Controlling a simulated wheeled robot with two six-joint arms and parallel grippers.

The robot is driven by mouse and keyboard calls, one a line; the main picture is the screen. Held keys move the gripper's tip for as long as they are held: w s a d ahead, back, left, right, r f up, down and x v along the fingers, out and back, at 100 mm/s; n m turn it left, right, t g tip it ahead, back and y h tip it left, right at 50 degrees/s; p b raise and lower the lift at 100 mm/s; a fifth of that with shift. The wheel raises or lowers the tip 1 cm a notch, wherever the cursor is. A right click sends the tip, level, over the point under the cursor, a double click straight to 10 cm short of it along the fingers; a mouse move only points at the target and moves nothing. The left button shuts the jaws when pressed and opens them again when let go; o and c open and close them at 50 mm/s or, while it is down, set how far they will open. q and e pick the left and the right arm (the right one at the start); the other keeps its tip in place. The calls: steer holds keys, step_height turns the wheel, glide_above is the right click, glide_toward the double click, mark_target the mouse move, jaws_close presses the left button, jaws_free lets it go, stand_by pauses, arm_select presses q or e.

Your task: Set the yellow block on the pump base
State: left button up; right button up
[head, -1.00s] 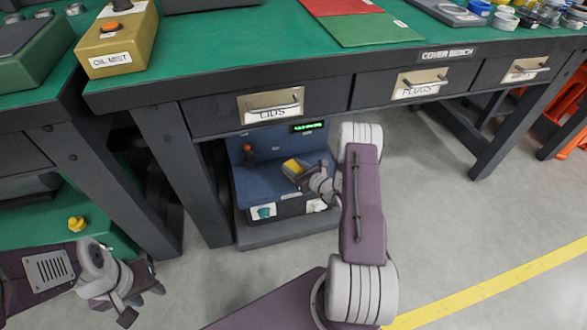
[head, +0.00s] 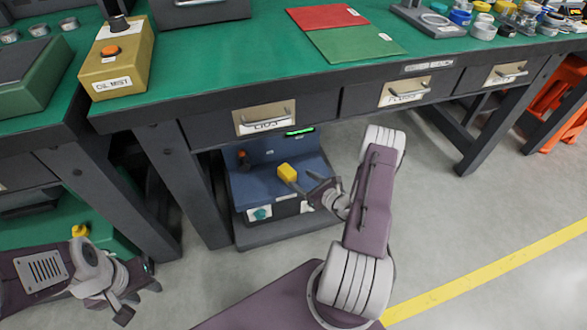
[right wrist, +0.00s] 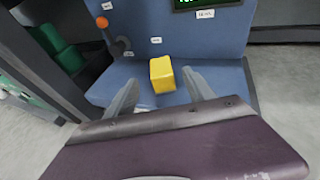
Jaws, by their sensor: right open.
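The yellow block (head: 287,172) rests on the blue pump base (head: 262,188) under the bench. In the right wrist view the yellow block (right wrist: 162,74) sits on the blue surface of the base (right wrist: 215,75), just beyond and between my fingertips. My right gripper (head: 314,188) is open, empty and apart from the block, to its right in the head view; its two fingers (right wrist: 160,92) show spread in the right wrist view. My left gripper (head: 140,300) is at the lower left, away from the base; its jaw state is unclear.
The bench with drawers (head: 265,119) stands over the base, its legs on both sides. Another yellow object (head: 80,231) sits on a green shelf at left. Open floor (head: 430,210) lies to the right.

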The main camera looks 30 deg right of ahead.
steer(key=s+a+r+n+g+y, duration=0.35)
steer(key=a+n+y, duration=0.2)
steer(key=a, duration=0.35)
steer(key=s+a+r+n+g+y, duration=0.2)
steer(key=a+r+n+g+y, duration=0.3)
steer(key=a, duration=0.4)
steer(key=s+a+r+n+g+h, duration=0.1)
steer(key=s+a+n+g+h, duration=0.1)
steer(key=s+n+g+h, duration=0.3)
steer(key=s+a+r+n+g, duration=0.2)
steer(key=s+n+g, duration=0.1)
steer(key=s+n, duration=0.45)
arm_select(q)
steer(key=shift+r, duration=0.6)
arm_select(e)
steer(key=w+d+r+n+t+h, duration=0.1)
steer(key=d+r+n+t+h, duration=0.2)
steer(key=n+h, duration=0.4)
steer(key=d+r+n, duration=0.1)
steer(key=d+n, duration=0.1)
steer(key=n, duration=0.2)
steer(key=shift+w, duration=0.2)
arm_select(q)
steer(key=shift+r+p, duration=0.15)
steer(key=shift+p, duration=0.2)
arm_select(e)
steer(key=shift+r+h, duration=0.2)
steer(key=shift+h, duration=0.05)
